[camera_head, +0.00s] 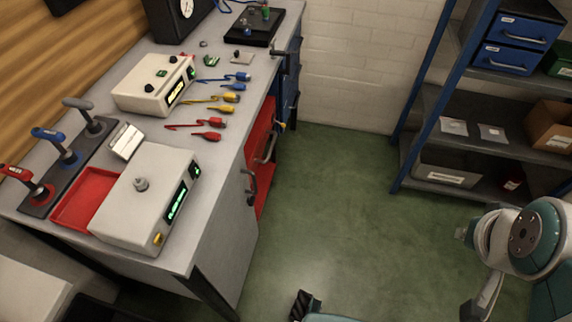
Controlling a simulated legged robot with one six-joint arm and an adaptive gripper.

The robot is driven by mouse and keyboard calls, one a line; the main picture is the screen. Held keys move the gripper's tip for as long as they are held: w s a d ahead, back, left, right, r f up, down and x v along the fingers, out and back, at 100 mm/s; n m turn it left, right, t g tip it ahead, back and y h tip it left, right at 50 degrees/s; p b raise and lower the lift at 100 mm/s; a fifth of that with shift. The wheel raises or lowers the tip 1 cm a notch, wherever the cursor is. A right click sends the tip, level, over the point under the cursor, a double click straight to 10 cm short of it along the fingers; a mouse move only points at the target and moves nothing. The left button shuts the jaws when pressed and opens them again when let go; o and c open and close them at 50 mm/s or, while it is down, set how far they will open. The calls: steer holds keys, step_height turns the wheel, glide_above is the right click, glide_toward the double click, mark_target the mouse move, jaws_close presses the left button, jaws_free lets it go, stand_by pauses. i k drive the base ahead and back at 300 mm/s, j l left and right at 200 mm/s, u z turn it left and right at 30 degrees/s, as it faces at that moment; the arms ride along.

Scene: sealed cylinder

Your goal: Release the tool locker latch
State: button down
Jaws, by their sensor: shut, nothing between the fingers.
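The bench front holds a grey door (228,222) with a dark handle (250,186), a red front (258,140) with a grey handle (268,148), and a blue front (292,80) farther back. A small yellow part (282,126) sits at the edge by the red front and may be a latch. No label shows which front is the tool locker. My gripper (304,304) appears as a small black tip at the bottom edge, cut off by the frame. It is shut and empty, low and in front of the bench, apart from every handle.
The bench top (215,150) carries instrument boxes, coloured cables and levers, with a red tray (85,195) at left. A blue-framed shelf (432,90) with boxes stands at right. Green floor (335,200) lies clear between them. My teal and white arm link shows at lower right.

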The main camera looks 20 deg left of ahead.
mark_target(250, 201)
steer(key=i+j+z, duration=0.1)
steer(key=i+z, duration=0.3)
steer(key=i, duration=0.8)
steer(key=u, duration=2.6)
